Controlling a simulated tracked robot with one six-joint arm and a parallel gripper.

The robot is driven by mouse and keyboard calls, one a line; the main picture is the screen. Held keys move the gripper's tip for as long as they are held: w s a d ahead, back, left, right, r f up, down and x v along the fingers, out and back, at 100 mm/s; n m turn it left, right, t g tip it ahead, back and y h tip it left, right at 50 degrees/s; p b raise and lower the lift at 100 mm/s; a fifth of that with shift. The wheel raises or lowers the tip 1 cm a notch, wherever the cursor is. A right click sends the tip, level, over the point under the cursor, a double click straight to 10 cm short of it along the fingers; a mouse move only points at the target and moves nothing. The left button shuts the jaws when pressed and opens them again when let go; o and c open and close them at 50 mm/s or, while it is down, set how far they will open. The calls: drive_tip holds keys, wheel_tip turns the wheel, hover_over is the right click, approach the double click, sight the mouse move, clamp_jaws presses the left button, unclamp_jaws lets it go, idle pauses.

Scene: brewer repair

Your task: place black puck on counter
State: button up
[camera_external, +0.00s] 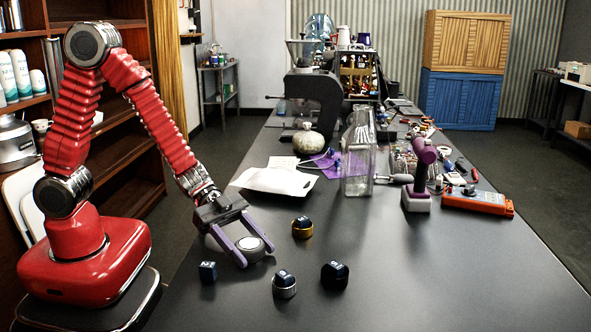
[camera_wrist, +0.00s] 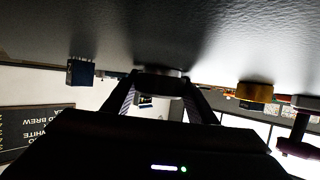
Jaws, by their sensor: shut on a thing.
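My gripper (camera_external: 254,257) has two purple fingers, reaching low over the dark grey counter (camera_external: 420,285) near its left edge. It is shut on a round puck (camera_external: 251,243) with a pale, shiny top in the external view. In the wrist view the puck (camera_wrist: 160,84) looks black and sits between the fingertips (camera_wrist: 162,90). That view is upside down, with the counter (camera_wrist: 225,35) at the top. The puck is at or very near the counter surface; I cannot tell whether it touches. The fingers hide part of its side.
Around my gripper stand a dark blue cube (camera_external: 208,271), a silver ring with a cube (camera_external: 284,287), a black round piece with a cube (camera_external: 335,275) and a gold ring (camera_external: 302,230). The right front is clear.

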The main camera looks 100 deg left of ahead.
drive_tip(key=shift+f, duration=0.2)
drive_tip(key=shift+s+f, duration=0.35)
drive_tip(key=shift+f, duration=0.1)
drive_tip(key=o, duration=1.3)
drive_tip(key=shift+f, duration=0.1)
drive_tip(key=shift+c, duration=0.2)
drive_tip(key=shift+w+r, duration=0.35)
drive_tip(key=shift+r, duration=0.1)
drive_tip(key=v, duration=1.2)
drive_tip(key=shift+r, duration=0.35)
